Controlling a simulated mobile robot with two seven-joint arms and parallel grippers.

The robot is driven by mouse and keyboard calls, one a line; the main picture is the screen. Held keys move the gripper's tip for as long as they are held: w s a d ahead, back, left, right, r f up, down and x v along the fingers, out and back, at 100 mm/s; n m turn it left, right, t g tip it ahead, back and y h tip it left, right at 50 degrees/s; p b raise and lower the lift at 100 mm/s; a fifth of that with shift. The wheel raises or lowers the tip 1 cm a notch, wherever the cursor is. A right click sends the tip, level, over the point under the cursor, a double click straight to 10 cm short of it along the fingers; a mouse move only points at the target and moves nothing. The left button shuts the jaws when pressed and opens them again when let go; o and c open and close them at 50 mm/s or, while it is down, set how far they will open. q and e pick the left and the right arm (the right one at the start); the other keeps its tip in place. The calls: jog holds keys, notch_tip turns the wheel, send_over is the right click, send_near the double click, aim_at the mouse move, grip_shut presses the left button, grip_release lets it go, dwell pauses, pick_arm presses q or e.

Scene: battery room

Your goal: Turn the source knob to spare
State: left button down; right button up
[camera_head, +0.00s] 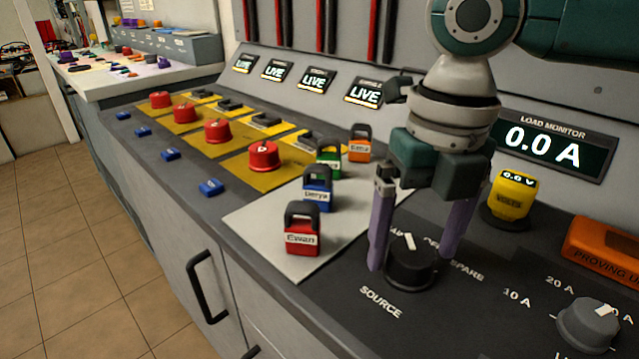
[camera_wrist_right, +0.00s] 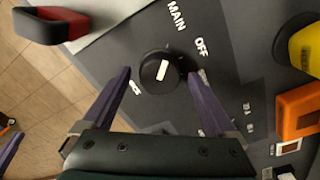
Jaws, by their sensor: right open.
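The source knob (camera_head: 410,265) is a round black dial on the dark panel, with a white pointer line. It also shows in the right wrist view (camera_wrist_right: 163,71), where the pointer is turned toward the MAIN label. The OFF label is beside it; the SPARE label (camera_head: 467,273) lies to its right in the head view. My right gripper (camera_head: 413,258) is open and points down, its purple fingers on either side of the knob with gaps visible in the wrist view. At that view's lower left edge is a purple piece, possibly my left gripper's finger; the head view does not show that gripper.
Coloured padlocks, including a red one (camera_head: 302,230), stand on a pale board left of the knob. A yellow voltage tester (camera_head: 511,197), an orange proving unit (camera_head: 606,250) and a grey current knob (camera_head: 588,325) are to the right. The load monitor (camera_head: 555,143) reads 0.0 A.

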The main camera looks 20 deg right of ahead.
jog(key=c, duration=1.4)
